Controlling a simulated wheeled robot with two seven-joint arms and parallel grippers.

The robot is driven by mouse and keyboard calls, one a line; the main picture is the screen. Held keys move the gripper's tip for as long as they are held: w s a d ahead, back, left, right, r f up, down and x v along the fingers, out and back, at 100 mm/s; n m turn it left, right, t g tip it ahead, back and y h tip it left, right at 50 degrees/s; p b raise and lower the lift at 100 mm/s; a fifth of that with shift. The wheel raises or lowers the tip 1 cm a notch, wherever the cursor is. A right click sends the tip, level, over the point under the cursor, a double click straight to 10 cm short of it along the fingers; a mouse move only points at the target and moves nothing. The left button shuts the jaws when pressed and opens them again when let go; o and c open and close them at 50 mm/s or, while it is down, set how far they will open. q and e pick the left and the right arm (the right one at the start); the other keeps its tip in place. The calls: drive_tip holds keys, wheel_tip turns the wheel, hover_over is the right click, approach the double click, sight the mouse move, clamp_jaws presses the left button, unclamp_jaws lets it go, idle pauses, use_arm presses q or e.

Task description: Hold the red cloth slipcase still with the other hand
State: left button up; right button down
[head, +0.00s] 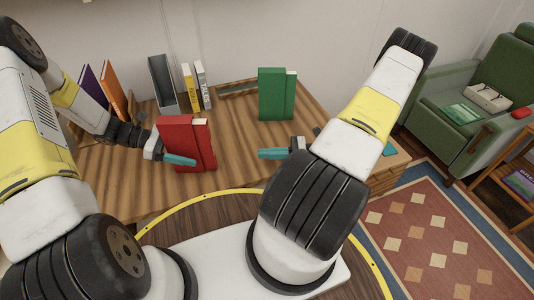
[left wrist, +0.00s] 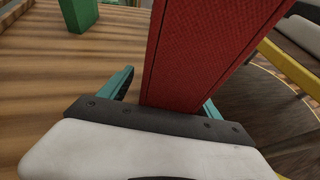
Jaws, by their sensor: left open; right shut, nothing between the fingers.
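The red cloth slipcase (head: 180,135) stands upright on the plank desk, left of its middle, with a red book (head: 203,132) at its right side. My left gripper (head: 168,157) is open at the slipcase's lower left, one teal finger across its front. In the left wrist view, the slipcase (left wrist: 200,50) rises between the two spread teal fingers of the left gripper (left wrist: 165,98); I cannot tell whether they touch it. My right gripper (head: 275,153) is shut and empty, to the right of the slipcase and apart from it.
A green slipcase (head: 272,95) stands farther back on the desk (head: 235,140); it also shows in the left wrist view (left wrist: 78,14). Books (head: 190,88), a grey file holder (head: 162,83) and an orange book (head: 113,88) stand along the back left. The desk between the slipcases is clear.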

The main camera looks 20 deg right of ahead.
sight(167, 145)
use_arm(q)
drive_tip(key=v, duration=0.7)
drive_tip(key=o, duration=0.6)
drive_tip(key=shift+c, duration=0.2)
